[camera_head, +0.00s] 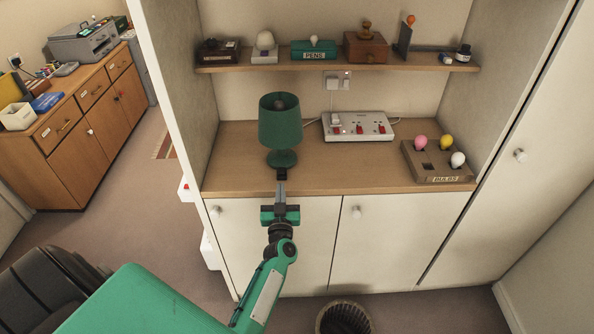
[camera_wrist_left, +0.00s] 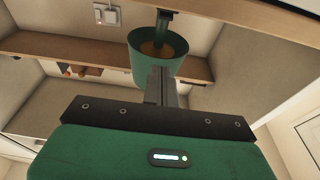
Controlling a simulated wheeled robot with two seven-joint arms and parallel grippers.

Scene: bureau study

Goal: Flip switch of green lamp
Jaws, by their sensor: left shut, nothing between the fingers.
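The green lamp (camera_head: 280,122) stands upright at the left of the wooden counter, with a green shade and a round green base (camera_head: 282,159). A small dark piece (camera_head: 281,174) shows just in front of the base; I cannot tell whether it is the switch or part of my fingers. My left gripper (camera_head: 281,183) is shut and empty, its thin fingers pointing at the front of the base near the counter edge. I cannot tell if it touches. In the left wrist view the shade (camera_wrist_left: 157,55) appears upside down behind the shut fingers (camera_wrist_left: 161,86). My right gripper is out of view.
A white power strip (camera_head: 357,127) with red switches sits right of the lamp, and a box of bulbs (camera_head: 438,165) stands farther right. A shelf (camera_head: 335,67) of small objects is above. White cabinet doors (camera_head: 385,240) are below; a waste basket (camera_head: 344,318) stands on the floor.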

